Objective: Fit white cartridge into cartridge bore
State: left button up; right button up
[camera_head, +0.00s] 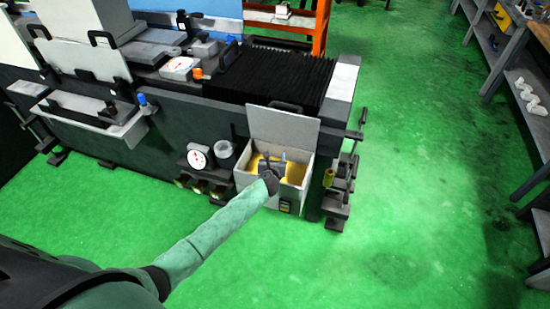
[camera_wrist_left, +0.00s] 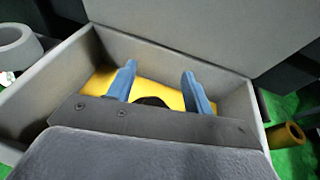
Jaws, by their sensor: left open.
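My left gripper (camera_head: 273,160) is over the open grey box on the machine's front, its blue fingers pointing into it. In the left wrist view the fingers of the left gripper (camera_wrist_left: 158,72) are apart, over a yellow surface (camera_wrist_left: 157,92) inside the box. A dark rounded shape shows between the finger bases; I cannot tell what it is. No white cartridge can be made out for sure. A pale grey round part with a hollow (camera_head: 226,149) sits left of the box and may hold the bore. It also shows in the left wrist view (camera_wrist_left: 22,47). My right gripper is out of view.
The box's lid (camera_head: 283,126) stands raised behind it; its wall (camera_wrist_left: 62,75) surrounds the fingers. A dial gauge (camera_head: 199,156) is to the left. A yellow hollow cylinder (camera_wrist_left: 287,135) is right of the box. Green floor (camera_head: 400,200) is open to the right.

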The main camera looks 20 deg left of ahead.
pick_arm(q)
jog(key=shift+s, duration=0.15)
jog(key=b+v, duration=0.2)
jog(key=v, duration=0.5)
jog(key=shift+s, duration=0.25)
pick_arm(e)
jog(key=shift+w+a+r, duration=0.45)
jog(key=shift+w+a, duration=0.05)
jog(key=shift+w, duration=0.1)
pick_arm(q)
jog(key=shift+r, duration=0.1)
